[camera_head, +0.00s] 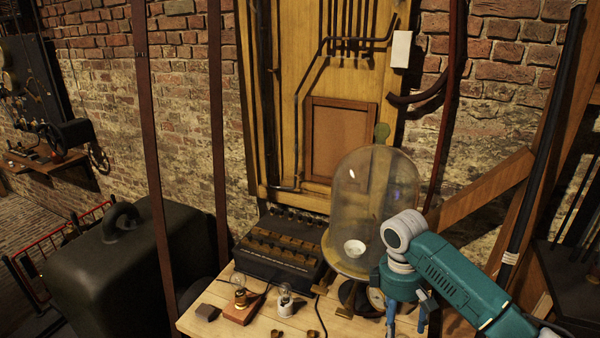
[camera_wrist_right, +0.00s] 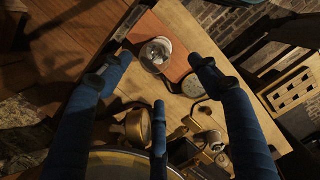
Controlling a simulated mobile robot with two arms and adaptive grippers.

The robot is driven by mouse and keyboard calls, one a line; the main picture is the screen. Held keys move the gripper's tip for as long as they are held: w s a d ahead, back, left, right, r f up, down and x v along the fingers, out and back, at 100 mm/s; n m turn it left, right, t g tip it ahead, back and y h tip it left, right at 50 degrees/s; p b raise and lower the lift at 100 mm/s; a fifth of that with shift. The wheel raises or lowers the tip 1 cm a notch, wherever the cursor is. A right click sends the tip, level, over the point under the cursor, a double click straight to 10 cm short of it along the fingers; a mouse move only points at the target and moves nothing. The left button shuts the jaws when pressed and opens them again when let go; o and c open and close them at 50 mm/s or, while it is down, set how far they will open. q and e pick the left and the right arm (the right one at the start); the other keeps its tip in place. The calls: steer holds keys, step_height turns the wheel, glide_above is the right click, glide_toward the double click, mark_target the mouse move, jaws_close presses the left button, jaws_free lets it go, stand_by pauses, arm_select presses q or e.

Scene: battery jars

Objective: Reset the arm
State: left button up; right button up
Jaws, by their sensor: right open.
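My right arm (camera_head: 450,275) comes in from the lower right of the head view, teal with a pale joint. It bends down in front of the glass bell jar's right side. My right gripper (camera_head: 408,308) points down at the table's right part, partly cut off by the frame edge. In the right wrist view its blue fingers (camera_wrist_right: 160,75) are spread apart with nothing between them. Beyond the fingers a glass bulb sits on a reddish wooden block (camera_wrist_right: 178,66). My left gripper is in neither view.
A glass bell jar (camera_head: 372,205) stands close beside my right arm. A dark box with brass rows (camera_head: 280,250), a bulb on a wooden block (camera_head: 240,308) and another small bulb (camera_head: 285,300) are on the wooden table (camera_head: 205,322). Wooden beams (camera_head: 485,190) rise at right.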

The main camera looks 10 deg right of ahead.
steer(key=s+a+f+t+y, duration=0.2)
steer(key=s+a+f, duration=0.85)
steer(key=a, duration=0.35)
steer(key=s+d+r+m+t, duration=0.1)
steer(key=s+d+m, duration=0.15)
steer(key=s, duration=0.45)
steer(key=s+d+r+m+t, duration=0.15)
steer(key=s+m, duration=0.25)
steer(key=s, duration=0.4)
step_height(320, 180, down, 35)
steer(key=s+g+b, duration=0.1)
steer(key=s+b, duration=0.1)
steer(key=b, duration=0.7)
steer(key=s+d+f+b, duration=0.1)
steer(key=s+f+b, duration=0.1)
steer(key=s+f, duration=0.6)
steer(key=s+d+f+g+b, duration=0.1)
steer(key=s+d+f+b, duration=0.1)
steer(key=s+f, duration=0.7)
step_height(320, 180, down, 4)
steer(key=shift+f+h+b, duration=0.25)
steer(key=shift+h+b, duration=0.05)
steer(key=shift+b, duration=0.45)
